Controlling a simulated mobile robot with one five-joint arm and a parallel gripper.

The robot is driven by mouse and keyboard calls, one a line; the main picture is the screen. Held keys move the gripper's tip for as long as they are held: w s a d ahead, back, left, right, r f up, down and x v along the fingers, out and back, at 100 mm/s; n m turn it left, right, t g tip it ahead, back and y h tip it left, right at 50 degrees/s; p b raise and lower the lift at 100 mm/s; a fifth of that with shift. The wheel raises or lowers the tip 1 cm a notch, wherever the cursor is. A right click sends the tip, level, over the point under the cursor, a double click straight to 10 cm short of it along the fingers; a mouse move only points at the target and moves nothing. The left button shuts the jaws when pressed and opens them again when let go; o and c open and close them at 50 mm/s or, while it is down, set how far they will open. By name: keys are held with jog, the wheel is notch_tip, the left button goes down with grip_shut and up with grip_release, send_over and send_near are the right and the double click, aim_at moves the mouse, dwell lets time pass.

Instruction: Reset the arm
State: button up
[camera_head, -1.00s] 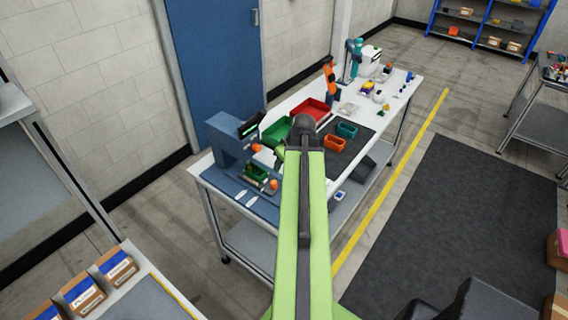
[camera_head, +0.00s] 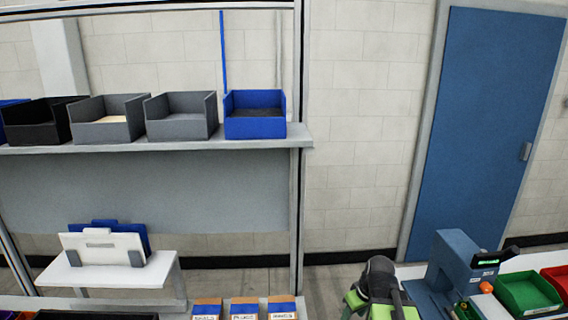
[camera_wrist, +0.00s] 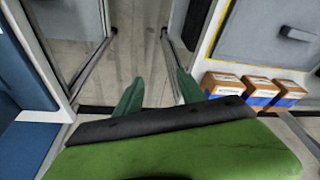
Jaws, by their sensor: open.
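My gripper (camera_wrist: 159,92) shows in the wrist view with its two green fingers spread apart and nothing between them. Below the fingers the view looks onto grey floor between pieces of furniture. In the head view, part of my green and dark arm (camera_head: 378,285) shows at the bottom, right of the middle. The fingers cannot be made out in the head view.
Small labelled boxes (camera_head: 243,309) stand at the bottom of the head view and right of my gripper in the wrist view (camera_wrist: 258,89). A shelf (camera_head: 200,143) holds several bins. A blue-grey machine (camera_head: 455,262) and a green bin (camera_head: 528,292) stand at right.

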jog(key=s+a+f+m+g+h+b, duration=0.1)
jog(key=s+a+f+m+g, duration=0.1)
jog(key=a, duration=0.7)
jog(key=s+f+m, duration=0.1)
jog(key=s+m, duration=0.1)
jog(key=s, duration=0.1)
jog(key=shift+s+a+f+g+b, duration=0.25)
jog(key=shift+s+f+g+b, duration=0.05)
jog(key=shift+f+g+b, duration=0.1)
jog(key=shift+o, duration=0.2)
dwell(1.1)
